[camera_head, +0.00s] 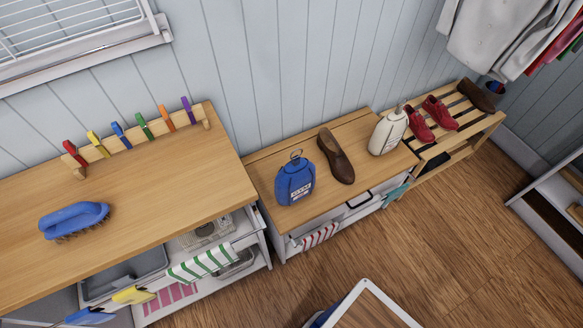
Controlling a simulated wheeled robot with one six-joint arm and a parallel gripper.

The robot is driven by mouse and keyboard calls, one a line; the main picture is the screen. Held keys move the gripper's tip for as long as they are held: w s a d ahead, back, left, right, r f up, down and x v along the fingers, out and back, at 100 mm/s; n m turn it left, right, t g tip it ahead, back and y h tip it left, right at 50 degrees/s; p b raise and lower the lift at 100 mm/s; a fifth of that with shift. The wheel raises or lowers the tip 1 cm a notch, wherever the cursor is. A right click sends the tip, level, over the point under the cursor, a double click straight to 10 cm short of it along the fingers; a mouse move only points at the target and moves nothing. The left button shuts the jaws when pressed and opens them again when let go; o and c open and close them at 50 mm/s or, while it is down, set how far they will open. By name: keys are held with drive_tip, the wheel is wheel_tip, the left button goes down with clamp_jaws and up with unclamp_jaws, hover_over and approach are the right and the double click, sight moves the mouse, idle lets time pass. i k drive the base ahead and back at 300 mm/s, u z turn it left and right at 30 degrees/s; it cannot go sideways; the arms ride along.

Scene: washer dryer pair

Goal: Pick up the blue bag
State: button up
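The blue bag (295,181) stands upright on the lower wooden cabinet top (237,159) in the middle of the view. It is a rounded blue thing with a white label on its front and a ring or handle at its top. A brown shoe lies just to its right. My gripper does not show in this view.
The brown shoe (336,157) and a white bottle (388,131) share the cabinet top. A taller wooden counter at left holds a blue brush (74,220) and a rack of coloured pegs (130,140). A slatted shoe bench (465,130) stands at right. Wooden floor (430,250) is open in front.

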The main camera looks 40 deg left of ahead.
sight(293, 182)
drive_tip(key=u, duration=0.6)
drive_tip(key=i, duration=0.9)
drive_tip(key=u, duration=0.6)
